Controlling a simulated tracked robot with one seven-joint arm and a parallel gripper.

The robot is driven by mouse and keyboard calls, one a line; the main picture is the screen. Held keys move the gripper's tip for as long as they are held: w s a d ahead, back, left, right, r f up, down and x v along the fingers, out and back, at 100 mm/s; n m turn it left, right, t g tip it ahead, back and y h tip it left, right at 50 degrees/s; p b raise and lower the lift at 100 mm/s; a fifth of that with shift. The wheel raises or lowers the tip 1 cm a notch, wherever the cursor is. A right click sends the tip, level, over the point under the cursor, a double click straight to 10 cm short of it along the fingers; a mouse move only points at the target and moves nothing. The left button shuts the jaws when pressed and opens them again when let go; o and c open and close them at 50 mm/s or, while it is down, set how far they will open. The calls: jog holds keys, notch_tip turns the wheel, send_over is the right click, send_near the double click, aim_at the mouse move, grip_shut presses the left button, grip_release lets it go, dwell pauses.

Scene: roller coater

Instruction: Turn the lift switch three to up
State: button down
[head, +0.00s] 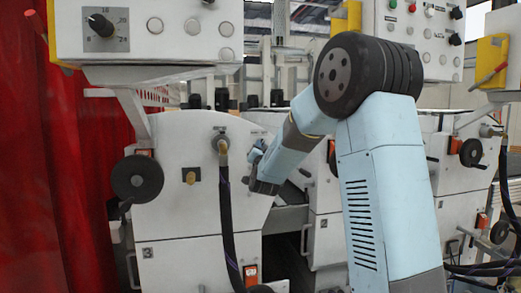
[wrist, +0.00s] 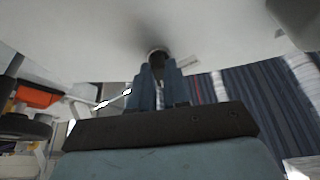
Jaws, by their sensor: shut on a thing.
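My gripper (head: 257,158) reaches down and left from my blue arm to the white machine side in the head view. In the wrist view my gripper (wrist: 159,68) has its two blue fingers closed around a small dark switch knob (wrist: 157,54) on a pale panel. The knob sits between the fingertips and only its end shows, so its turned position cannot be read. I take it to be lift switch three, but no label is legible. In the head view my gripper hides the knob.
A black handwheel (head: 137,178) and a brass knob (head: 190,177) are left of my gripper. A thick black hose (head: 226,205) hangs close beside it. A control box (head: 150,30) overhangs above. A red curtain (head: 75,150) closes the left side.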

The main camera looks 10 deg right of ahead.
jog(key=shift+f+m, duration=0.15)
jog(key=shift+m, duration=0.35)
jog(key=c, duration=1.1)
grip_release()
jog(key=v, duration=1.3)
jog(key=shift+s+a, duration=0.2)
jog(key=shift+s, duration=0.15)
jog(key=s+d+f+n+g+y, duration=0.1)
jog(key=s+g, duration=0.4)
jog(key=s, duration=0.7)
jog(key=s+d+f+n+g+y, duration=0.1)
jog(key=s+f+n+g, duration=0.2)
jog(key=s, duration=0.9)
jog(key=s+f+n+g+y, duration=0.2)
jog(key=s+n+g, duration=0.3)
jog(key=s+g, duration=0.3)
jog(key=s, duration=0.3)
jog(key=shift+s+d+f, duration=0.4)
